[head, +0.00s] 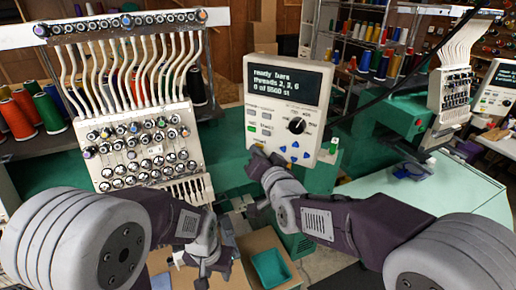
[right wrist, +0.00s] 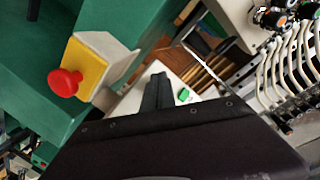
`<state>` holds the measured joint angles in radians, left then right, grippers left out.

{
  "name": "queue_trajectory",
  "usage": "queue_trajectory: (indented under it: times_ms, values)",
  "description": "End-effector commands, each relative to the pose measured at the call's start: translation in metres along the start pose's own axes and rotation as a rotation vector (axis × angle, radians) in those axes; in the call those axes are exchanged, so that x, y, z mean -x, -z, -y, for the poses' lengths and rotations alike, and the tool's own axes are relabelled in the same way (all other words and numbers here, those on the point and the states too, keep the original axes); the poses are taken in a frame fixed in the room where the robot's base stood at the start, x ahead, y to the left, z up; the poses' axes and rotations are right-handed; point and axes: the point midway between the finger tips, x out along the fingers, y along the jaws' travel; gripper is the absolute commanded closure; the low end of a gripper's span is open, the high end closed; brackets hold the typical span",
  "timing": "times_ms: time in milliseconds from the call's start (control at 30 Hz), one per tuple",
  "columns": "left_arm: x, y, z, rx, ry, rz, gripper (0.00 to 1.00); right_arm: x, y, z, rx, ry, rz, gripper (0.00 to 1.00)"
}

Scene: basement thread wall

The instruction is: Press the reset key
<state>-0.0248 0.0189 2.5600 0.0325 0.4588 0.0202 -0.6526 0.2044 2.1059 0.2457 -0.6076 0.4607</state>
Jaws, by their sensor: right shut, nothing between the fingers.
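The control panel (head: 285,105) is a white box with a lit dark screen (head: 283,78) showing text. Small keys (head: 259,121) with green markings sit at its left, a black knob (head: 297,125) at its right, and blue arrow keys (head: 294,153) below. The key labels are too small to read, so I cannot tell which is reset. My right gripper (head: 257,154) is shut and empty by the panel's lower left, below the small keys; contact is unclear. Its shut fingers (right wrist: 158,92) also show in the right wrist view. My left gripper (head: 203,268) hangs low; its opening is unclear.
A red button (right wrist: 66,83) on a yellow and white box shows in the right wrist view. The needle head (head: 148,150) with several threads stands left of the panel. A teal bin (head: 270,268) sits below. A pale table (head: 430,185) is at right.

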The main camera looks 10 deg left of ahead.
Motion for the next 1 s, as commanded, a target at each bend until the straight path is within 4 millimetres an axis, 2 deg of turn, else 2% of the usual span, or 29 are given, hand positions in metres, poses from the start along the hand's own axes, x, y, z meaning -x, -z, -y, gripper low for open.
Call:
queue_trajectory:
  times_ms: [367,733,1000]
  values:
    - [-0.001,0.0,0.0,0.0,0.0,0.0,0.64,-0.001,0.001,0.0,-0.001,0.0,-0.001,1.0]
    - [-0.003,0.0,0.0,0.0,0.0,0.0,0.64,0.011,-0.008,0.008,-0.001,0.001,0.0,1.0]
    - [-0.003,0.0,0.0,0.0,0.0,0.0,0.64,0.012,-0.008,0.008,-0.001,0.0,0.0,1.0]
